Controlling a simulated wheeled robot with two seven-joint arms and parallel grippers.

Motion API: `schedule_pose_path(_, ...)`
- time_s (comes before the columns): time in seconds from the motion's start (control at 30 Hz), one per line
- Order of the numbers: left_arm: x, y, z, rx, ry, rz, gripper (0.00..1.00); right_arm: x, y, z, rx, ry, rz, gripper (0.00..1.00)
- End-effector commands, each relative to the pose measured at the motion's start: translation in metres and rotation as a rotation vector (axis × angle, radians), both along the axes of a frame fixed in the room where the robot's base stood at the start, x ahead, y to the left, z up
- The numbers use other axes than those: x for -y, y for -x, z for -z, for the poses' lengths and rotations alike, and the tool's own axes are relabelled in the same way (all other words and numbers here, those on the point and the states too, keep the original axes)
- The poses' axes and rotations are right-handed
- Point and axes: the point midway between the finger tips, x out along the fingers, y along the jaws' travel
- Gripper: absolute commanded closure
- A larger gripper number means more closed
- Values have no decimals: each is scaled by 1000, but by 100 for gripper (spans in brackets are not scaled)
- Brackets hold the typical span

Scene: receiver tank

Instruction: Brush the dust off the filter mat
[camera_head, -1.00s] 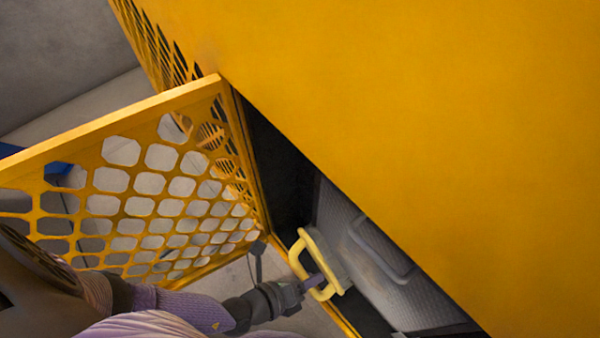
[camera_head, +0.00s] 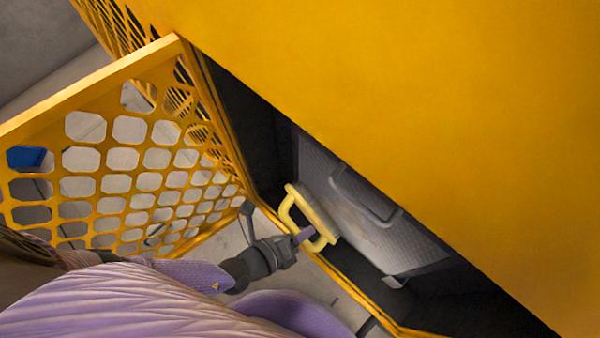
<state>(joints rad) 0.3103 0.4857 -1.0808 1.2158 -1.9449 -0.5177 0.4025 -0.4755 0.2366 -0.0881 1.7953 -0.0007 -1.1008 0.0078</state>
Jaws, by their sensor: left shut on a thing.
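The filter mat (camera_head: 318,165) is a grey, finely textured panel inside the yellow housing, with a raised handle-like frame (camera_head: 365,195) on its face. My left gripper (camera_head: 303,236) is shut on the yellow handle of a brush (camera_head: 318,214). The brush's pale body lies against or very near the lower left part of the mat; I cannot tell whether it touches. Dust is hard to make out, though the mat looks paler in the middle. My right gripper is not in view.
The yellow housing (camera_head: 400,90) overhangs the mat and hides its upper right part. An open yellow perforated door (camera_head: 130,165) stands to the left of the opening. A yellow sill (camera_head: 350,290) edges the opening. Concrete floor shows below. A blue object (camera_head: 27,157) shows behind the door.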

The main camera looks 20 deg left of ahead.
Motion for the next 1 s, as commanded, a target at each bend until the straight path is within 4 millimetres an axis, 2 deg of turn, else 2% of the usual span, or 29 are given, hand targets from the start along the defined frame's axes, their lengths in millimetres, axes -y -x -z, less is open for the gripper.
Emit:
schedule_pose_path(0.37, 5, -4, 0, 0, 2, -1, 100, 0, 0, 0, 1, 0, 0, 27)
schedule_pose_path(0.6, 31, 7, 0, -1, 3, -3, 100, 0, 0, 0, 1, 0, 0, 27)
schedule_pose_path(0.83, 43, 12, 0, 0, 1, 0, 100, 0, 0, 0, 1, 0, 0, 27)
schedule_pose_path(1.0, 64, 17, 0, -1, 4, -1, 100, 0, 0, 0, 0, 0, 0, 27)
